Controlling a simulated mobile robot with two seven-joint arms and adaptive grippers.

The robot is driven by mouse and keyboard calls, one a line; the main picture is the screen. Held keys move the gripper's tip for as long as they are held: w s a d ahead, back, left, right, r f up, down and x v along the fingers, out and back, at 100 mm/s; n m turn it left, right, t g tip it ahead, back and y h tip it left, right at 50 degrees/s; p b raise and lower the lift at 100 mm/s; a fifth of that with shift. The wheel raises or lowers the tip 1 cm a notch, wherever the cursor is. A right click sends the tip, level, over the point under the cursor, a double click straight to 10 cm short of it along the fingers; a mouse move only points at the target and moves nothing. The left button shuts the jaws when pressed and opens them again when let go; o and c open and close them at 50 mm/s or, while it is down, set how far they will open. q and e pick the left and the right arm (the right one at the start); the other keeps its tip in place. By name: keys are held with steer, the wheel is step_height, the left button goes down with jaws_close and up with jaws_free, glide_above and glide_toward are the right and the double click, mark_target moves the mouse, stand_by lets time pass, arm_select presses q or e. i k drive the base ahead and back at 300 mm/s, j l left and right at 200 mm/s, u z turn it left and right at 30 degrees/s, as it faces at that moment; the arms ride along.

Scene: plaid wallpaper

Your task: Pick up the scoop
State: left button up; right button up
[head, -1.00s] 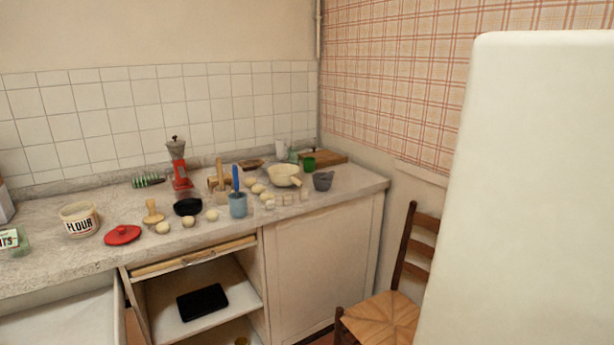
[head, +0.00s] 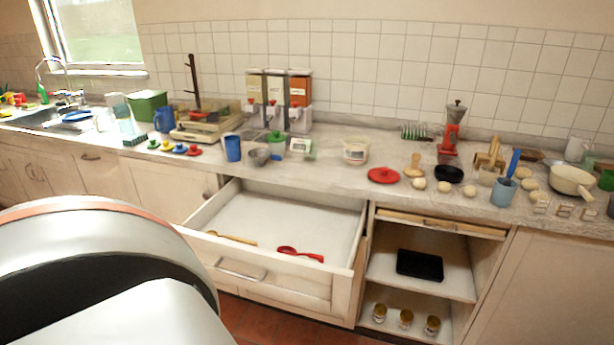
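A red utensil (head: 300,253) with a rounded bowl at its left end and a long handle lies in the open drawer (head: 352,263), near its front right. It looks like a scoop or ladle. A wooden spoon-like utensil (head: 231,238) lies in the same drawer, to its left. I cannot tell for certain which one is the scoop. Neither of my grippers shows in the head view. A large rounded white and dark part, probably one of my arm links, fills the lower left and hides the floor and cabinet fronts there.
The countertop above carries dispensers (head: 279,100), a red lid (head: 383,175), a blue cup (head: 232,147), eggs and a pan (head: 571,183). Right of the drawer are open shelves with a black tray (head: 419,265) and several jars. The drawer juts out; red floor shows before it.

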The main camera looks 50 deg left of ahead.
mark_target(287, 251)
steer(key=k+u, duration=0.1)
steer(key=u, duration=1.4)
